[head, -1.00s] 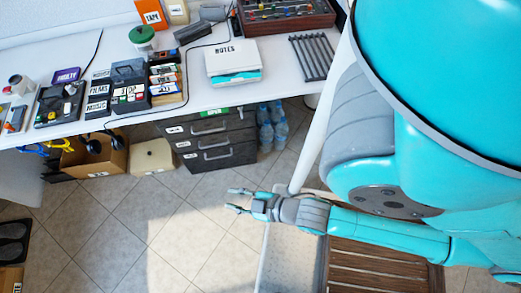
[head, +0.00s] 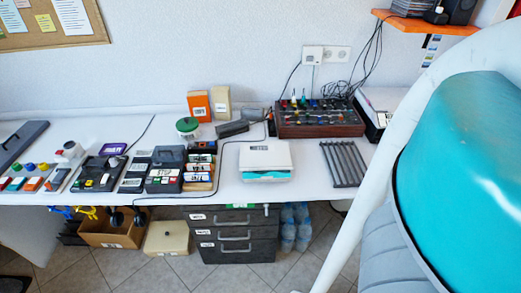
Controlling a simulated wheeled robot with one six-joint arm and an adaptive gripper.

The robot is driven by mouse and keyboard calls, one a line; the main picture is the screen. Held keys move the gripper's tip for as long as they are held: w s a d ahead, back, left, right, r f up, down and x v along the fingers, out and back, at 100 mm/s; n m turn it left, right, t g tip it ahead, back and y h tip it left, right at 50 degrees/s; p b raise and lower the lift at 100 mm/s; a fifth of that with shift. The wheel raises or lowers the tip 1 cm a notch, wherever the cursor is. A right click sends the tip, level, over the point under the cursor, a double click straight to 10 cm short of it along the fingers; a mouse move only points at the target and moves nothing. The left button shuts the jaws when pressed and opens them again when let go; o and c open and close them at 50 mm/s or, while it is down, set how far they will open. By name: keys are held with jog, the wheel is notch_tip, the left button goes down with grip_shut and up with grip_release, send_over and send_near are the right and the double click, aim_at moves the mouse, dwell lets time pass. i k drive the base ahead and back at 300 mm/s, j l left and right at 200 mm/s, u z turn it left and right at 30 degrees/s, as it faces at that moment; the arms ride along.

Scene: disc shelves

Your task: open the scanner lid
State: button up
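No thing in the head view is clearly marked as a scanner. A white, flat-topped device with a dark front (head: 379,108) stands at the right end of the desk. It may be the scanner, but my own arm hides part of it and I cannot tell whether it has a lid. A white case (head: 265,156), its lid labelled NOTES, lies shut at the desk's front edge with something turquoise under its top. My gripper is out of the picture; only a turquoise part of my arm fills the right side.
The white desk (head: 330,195) holds a wooden knob box (head: 318,121), a grey rack (head: 345,164), a black case (head: 166,177) and several small devices. A dark drawer unit (head: 234,240), bottles (head: 296,228) and a cardboard box (head: 110,228) stand below. An orange shelf (head: 440,24) hangs upper right.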

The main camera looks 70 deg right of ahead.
aim_at(383, 99)
jog(key=k+z, duration=0.1)
jog(key=z, duration=2.5)
jog(key=k+l+z, duration=0.15)
jog(key=k+l, duration=0.25)
jog(key=i+j, duration=0.4)
